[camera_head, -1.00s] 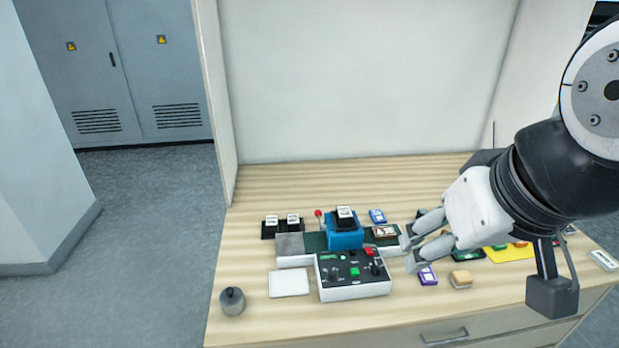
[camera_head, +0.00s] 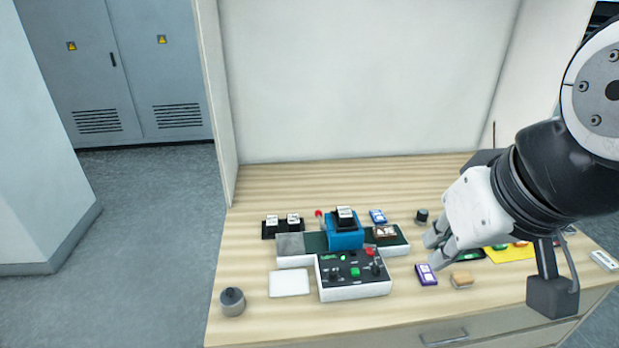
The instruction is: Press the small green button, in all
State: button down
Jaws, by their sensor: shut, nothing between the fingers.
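The small green button (camera_head: 355,272) sits on the dark top face of a white control box (camera_head: 355,291) near the table's front. A red button (camera_head: 370,252) and dark knobs are on the same face. My gripper (camera_head: 433,248) is right of the box and apart from it, above the table. Its fingers are together, with nothing between them. The green button is in full view.
A blue press (camera_head: 345,236) with a red-knobbed lever stands behind the box. A white pad (camera_head: 289,283) and a grey weight (camera_head: 232,302) lie left. A purple card (camera_head: 426,275) and a tan block (camera_head: 462,280) lie right. The table's front strip is clear.

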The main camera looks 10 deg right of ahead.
dwell(0.5)
jog(key=w+f+b, duration=0.5)
jog(key=shift+w, duration=0.35)
jog(key=shift+d, duration=0.1)
